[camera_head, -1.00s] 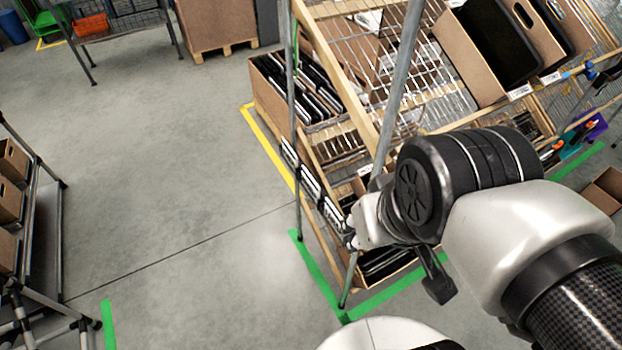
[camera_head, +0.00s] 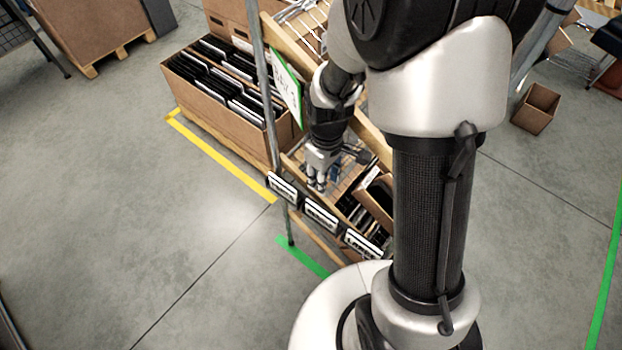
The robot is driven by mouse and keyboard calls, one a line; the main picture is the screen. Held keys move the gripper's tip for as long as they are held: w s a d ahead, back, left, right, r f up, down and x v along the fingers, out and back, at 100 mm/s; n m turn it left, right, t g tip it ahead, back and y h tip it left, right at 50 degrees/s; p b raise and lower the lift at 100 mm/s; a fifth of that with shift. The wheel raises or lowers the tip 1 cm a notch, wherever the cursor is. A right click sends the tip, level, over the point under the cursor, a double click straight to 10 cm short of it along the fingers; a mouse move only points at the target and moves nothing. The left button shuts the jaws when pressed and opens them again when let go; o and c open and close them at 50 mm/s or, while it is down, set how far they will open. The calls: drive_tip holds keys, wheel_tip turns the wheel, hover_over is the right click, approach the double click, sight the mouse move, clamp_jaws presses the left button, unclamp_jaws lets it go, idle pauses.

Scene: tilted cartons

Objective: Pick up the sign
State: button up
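A white sign (camera_head: 286,84) with a green edge and dark lettering hangs tilted beside a grey rack post, at the upper middle of the head view. Its right side is close to my wrist, which may hide a little of it. My gripper (camera_head: 317,184) points down over the rack's sloping shelf, below and to the right of the sign and apart from it. Its fingers are small in view, and whether they are open or shut does not show. I see nothing clearly held in it.
The grey post (camera_head: 268,100) stands left of my gripper. Black-and-white label plates (camera_head: 321,217) line the shelf's front edge. A carton (camera_head: 215,105) of dark, flat items stands to the left. Another carton (camera_head: 536,107) is on the floor at right. Floor at left is clear.

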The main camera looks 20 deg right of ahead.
drive_tip(key=b, duration=0.4)
approach(322, 210)
wheel_tip(322, 210, down, 5)
drive_tip(key=shift+w+f+b, duration=0.1)
drive_tip(key=shift+f+b, duration=1.25)
drive_tip(key=shift+f, duration=1.5)
drive_tip(key=shift+r, duration=0.1)
drive_tip(key=shift+c, duration=0.2)
clamp_jaws()
